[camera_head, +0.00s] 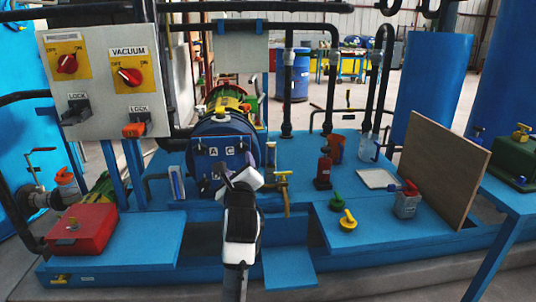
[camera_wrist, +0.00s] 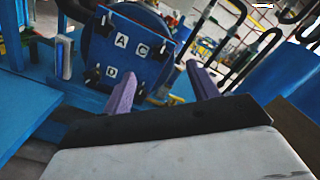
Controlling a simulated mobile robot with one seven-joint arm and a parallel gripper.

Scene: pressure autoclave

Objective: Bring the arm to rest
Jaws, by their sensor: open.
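My gripper (camera_head: 242,180) is raised in front of the blue autoclave drum (camera_head: 213,130), at the middle of the head view. Its two purple fingers are spread apart in the wrist view (camera_wrist: 162,88), with nothing between them. The drum's square blue end plate (camera_wrist: 130,48) faces the gripper and bears the labels A, C and D. The gripper appears apart from the plate, though the exact gap is hard to tell. My arm hides part of the blue bench front below the drum.
A grey control panel (camera_head: 103,80) with red knobs stands at left. A red box (camera_head: 82,229) sits on the left bench.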

